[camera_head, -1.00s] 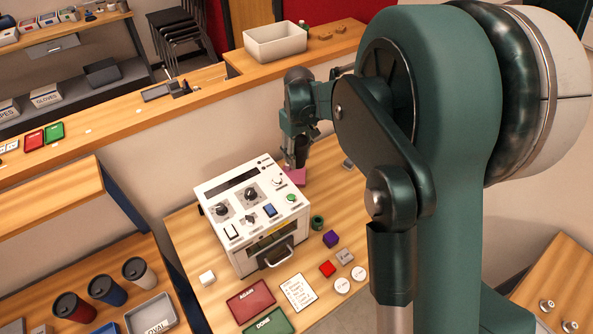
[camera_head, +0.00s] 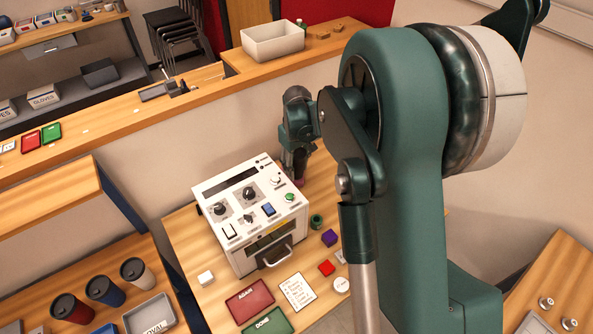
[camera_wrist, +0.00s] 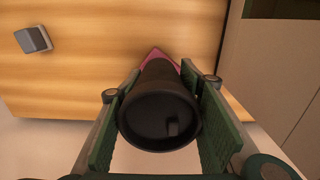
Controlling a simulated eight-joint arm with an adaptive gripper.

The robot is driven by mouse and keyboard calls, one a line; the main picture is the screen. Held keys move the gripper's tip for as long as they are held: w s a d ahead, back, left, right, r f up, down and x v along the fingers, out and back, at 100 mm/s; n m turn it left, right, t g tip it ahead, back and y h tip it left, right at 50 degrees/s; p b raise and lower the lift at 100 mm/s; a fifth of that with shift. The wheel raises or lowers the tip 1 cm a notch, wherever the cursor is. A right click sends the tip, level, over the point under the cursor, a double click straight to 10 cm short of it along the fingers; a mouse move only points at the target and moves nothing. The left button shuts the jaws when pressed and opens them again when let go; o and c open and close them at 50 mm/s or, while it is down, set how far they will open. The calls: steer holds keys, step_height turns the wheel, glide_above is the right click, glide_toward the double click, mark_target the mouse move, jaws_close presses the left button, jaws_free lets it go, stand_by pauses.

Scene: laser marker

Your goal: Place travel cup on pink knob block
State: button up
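The travel cup (camera_wrist: 158,112) looks dark in the wrist view and stands between the two fingers of my gripper (camera_wrist: 160,110). The pads lie close along both its sides, and the gripper looks shut on it. The pink knob block (camera_wrist: 154,54) shows partly behind the cup's far end. Whether cup and block touch is hidden. In the camera_head view my gripper (camera_head: 298,165) is behind the right rear corner of the white machine, pointing down at the table. The cup is hard to make out there, and the block is mostly hidden.
The white laser marker (camera_head: 250,210) stands just left of my gripper. A green ring (camera_head: 316,221), purple block (camera_head: 329,238) and red block (camera_head: 326,268) lie in front. Other cups, including a blue one (camera_head: 105,290), stand at lower left. A grey block (camera_wrist: 33,39) lies left in the wrist view.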

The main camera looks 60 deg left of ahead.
mark_target(297, 153)
steer(key=shift+f, duration=1)
steer(key=shift+f, duration=0.15)
steer(key=o, duration=0.7)
steer(key=shift+c, duration=0.2)
step_height(297, 153, up, 12)
steer(key=shift+r+p, duration=0.15)
steer(key=shift+p, duration=0.15)
stand_by(0.5)
